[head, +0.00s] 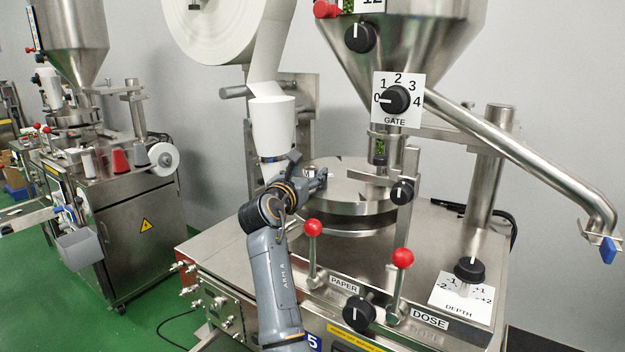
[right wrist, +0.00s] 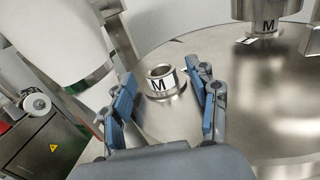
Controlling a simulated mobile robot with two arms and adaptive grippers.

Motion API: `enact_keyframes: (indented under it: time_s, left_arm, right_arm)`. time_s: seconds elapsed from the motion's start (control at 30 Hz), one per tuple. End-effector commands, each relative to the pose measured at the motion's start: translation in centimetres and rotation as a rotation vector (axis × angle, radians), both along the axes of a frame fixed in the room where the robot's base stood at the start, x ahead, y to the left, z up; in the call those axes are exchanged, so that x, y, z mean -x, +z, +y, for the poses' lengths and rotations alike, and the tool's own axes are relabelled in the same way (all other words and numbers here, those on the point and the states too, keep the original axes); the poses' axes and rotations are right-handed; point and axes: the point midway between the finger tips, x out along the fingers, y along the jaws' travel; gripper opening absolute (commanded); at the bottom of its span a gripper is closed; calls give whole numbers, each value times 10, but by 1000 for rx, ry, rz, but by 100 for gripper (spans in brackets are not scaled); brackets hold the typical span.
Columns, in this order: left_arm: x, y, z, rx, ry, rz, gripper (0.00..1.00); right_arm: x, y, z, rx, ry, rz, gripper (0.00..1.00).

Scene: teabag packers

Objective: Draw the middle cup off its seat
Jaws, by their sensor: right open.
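A small steel cup (right wrist: 162,83) marked M sits on the round steel turntable (right wrist: 190,130) in the right wrist view. My right gripper (right wrist: 161,74) is open, with one blue-padded finger on each side of the cup. Gaps show between the pads and the cup, so it is not gripped. In the head view my right gripper (head: 312,178) is at the left edge of the turntable (head: 350,190). The cup cannot be made out clearly there. My left gripper is not in view.
A steel cylinder (right wrist: 268,27), also marked M, stands over the turntable's far side. The white paper cone (head: 272,125) is close beside my right gripper. Red-knobbed levers (head: 312,228) (head: 402,258) stand in front of the turntable. The dosing tube (head: 379,149) hangs over it.

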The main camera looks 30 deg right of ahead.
Motion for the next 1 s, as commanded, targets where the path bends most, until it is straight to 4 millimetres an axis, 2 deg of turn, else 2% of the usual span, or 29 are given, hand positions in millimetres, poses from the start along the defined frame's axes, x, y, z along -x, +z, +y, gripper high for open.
enact_keyframes:
  time_s: [0.07, 0.2, 0.37, 0.73, 0.87, 1.0]
  left_arm:
    - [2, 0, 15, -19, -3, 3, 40]
    - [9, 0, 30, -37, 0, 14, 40]
    - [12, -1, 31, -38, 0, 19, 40]
    - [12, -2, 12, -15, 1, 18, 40]
    - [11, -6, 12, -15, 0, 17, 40]
    - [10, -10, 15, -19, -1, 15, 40]
  right_arm:
    - [0, 0, 0, 0, 0, 0, 59]
    - [0, 0, 0, 0, -1, 0, 31]
    - [0, 0, 0, 0, -1, 0, 0]
    - [0, 5, -1, 1, -1, -1, 0]
    - [0, 17, -1, 1, -1, -4, 0]
    - [5, 40, 4, 1, 0, -8, 0]
